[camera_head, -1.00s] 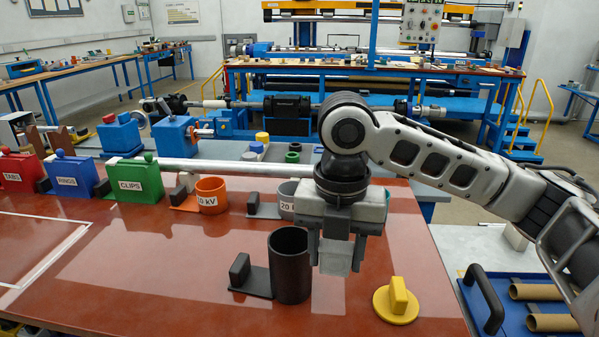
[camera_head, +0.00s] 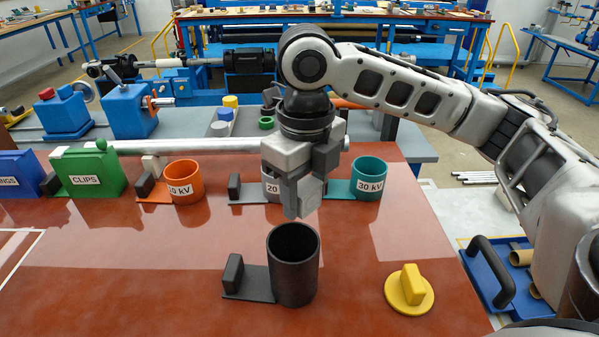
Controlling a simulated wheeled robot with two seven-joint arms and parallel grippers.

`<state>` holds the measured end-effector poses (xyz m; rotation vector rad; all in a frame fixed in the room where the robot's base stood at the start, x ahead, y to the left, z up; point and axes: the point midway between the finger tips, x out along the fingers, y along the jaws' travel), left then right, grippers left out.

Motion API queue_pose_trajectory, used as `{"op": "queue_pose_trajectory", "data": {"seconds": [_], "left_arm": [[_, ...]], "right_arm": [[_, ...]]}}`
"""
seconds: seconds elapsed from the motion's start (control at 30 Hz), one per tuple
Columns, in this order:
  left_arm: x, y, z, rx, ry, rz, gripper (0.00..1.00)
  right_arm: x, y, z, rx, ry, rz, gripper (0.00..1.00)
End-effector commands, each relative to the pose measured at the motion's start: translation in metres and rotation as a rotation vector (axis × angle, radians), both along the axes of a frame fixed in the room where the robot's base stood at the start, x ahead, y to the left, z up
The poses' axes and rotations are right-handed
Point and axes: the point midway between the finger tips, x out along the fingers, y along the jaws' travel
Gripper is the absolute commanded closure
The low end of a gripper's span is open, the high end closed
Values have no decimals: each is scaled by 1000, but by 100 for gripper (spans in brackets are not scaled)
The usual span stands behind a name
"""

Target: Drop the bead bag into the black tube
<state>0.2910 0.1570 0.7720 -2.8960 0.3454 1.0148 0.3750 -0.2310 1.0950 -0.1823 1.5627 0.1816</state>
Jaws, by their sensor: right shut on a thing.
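The black tube (camera_head: 293,272) stands upright on the red-brown tabletop, its open mouth facing up. A dark plate with an upright grip (camera_head: 240,278) joins its left side. My right gripper (camera_head: 303,196) is above the tube's mouth in the picture, apart from it. It is shut on a small pale grey block-like thing (camera_head: 309,193), which I take for the bead bag; the fingers partly hide it. My left gripper is not in view.
A yellow knobbed disc (camera_head: 409,290) lies to the right of the tube. Behind stand an orange cup (camera_head: 184,183), a partly hidden grey cup (camera_head: 271,186) and a teal cup (camera_head: 369,178). A green CLIPS box (camera_head: 88,172) is at left. The front-left tabletop is clear.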

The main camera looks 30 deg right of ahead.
Motion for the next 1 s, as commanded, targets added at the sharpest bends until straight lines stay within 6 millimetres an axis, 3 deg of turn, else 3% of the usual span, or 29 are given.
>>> {"op": "queue_pose_trajectory", "data": {"seconds": [0.3,0.67,0.7,0.77,1.0], "left_arm": [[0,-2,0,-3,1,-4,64],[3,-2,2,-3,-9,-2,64],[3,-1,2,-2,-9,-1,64],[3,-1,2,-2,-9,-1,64],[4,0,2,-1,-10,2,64]], "right_arm": [[0,0,-30,-1,0,0,77],[0,0,-34,-1,-1,0,77],[0,0,-34,-1,-1,0,44],[0,0,-34,-1,-1,0,30],[0,0,-34,-1,-1,0,30]]}}
